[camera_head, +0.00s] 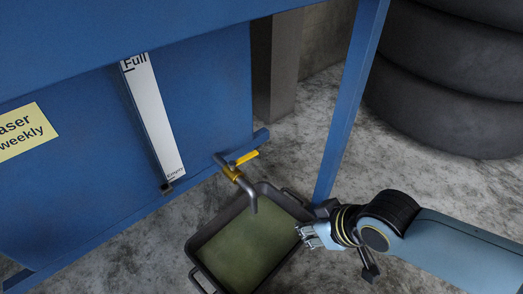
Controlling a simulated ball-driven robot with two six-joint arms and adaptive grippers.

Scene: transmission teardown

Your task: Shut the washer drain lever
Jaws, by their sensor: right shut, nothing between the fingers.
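The blue washer (205,100) fills the left and middle of the head view. Its drain tap (234,175) sticks out low on the right of the washer's front, with a spout bent down over a drain tray. The yellow drain lever (246,157) sits on top of the tap and points to the right. My right gripper (304,237) is shut and empty, to the right of and below the tap, over the tray's right edge. It is apart from the lever. My left gripper is not in view.
The dark tray (190,246) with greenish liquid stands on the concrete floor under the spout. A blue washer leg (345,105) rises between the lever and the stacked tires (450,70) at right. A level gauge (152,115) is on the washer's front.

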